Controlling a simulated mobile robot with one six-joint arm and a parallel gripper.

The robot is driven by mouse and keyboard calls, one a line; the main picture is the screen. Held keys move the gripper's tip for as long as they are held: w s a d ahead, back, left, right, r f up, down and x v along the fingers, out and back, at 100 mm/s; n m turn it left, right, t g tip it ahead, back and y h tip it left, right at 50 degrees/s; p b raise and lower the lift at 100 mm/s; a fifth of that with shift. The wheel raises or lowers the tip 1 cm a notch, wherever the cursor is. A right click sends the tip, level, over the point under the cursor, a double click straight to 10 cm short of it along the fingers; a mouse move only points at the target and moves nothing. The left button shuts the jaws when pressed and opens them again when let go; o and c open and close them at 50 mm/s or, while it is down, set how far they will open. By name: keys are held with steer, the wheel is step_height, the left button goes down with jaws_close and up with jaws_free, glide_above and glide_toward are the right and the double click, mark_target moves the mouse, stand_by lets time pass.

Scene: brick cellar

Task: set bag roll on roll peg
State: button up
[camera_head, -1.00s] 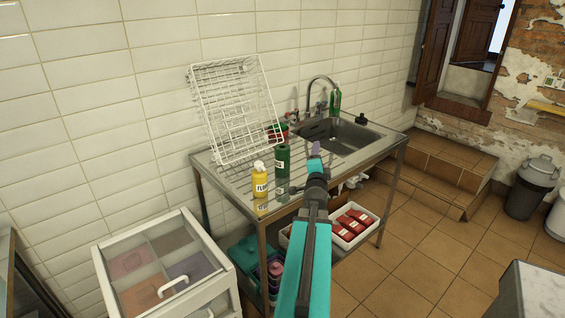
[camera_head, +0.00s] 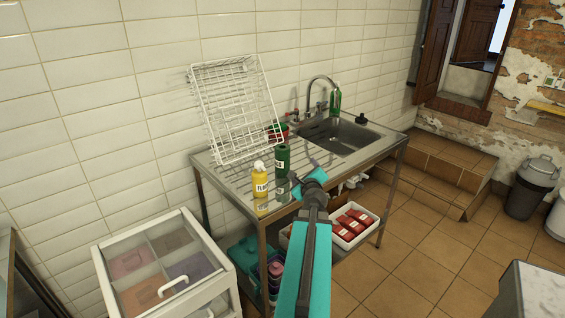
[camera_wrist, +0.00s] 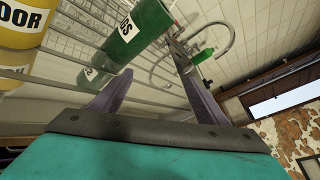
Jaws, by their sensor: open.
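The bag roll (camera_head: 283,161) is a dark green cylinder with a white label, standing upright on the steel drainboard beside a yellow bottle. It also shows in the wrist view (camera_wrist: 130,30), where its label ends in "GS". My gripper (camera_wrist: 152,60) is open, with its two purple fingers apart and nothing between them. The roll is beyond and to the left of the fingers, apart from them. In the head view my arm partly hides the gripper, just right of the roll. I cannot make out a roll peg in either view.
A yellow bottle (camera_head: 260,181) stands left of the roll. A white wire rack (camera_head: 228,105) leans on the wall behind. The sink with its tap (camera_head: 322,80) and a green bottle (camera_head: 335,101) are to the right. A white tray (camera_head: 345,243) of red packets is on the lower shelf.

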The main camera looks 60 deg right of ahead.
mark_target(282, 146)
steer(key=w+a+r+m+t, duration=0.4)
steer(key=r+m, duration=0.1)
steer(key=shift+w+r+m+t+y, duration=0.2)
steer(key=shift+w+m+t+y, duration=0.1)
steer(key=shift+w+t+y, duration=0.1)
steer(key=shift+d, duration=0.1)
steer(key=shift+p+x, duration=0.85)
steer(key=shift+x, duration=3.4)
steer(key=shift+s+d+p+x, duration=0.15)
steer(key=shift+p+x, duration=0.2)
steer(key=shift+x, duration=0.4)
steer(key=shift+s+d+p+x, duration=0.1)
steer(key=shift+p+x, duration=0.25)
steer(key=shift+x, duration=1.5)
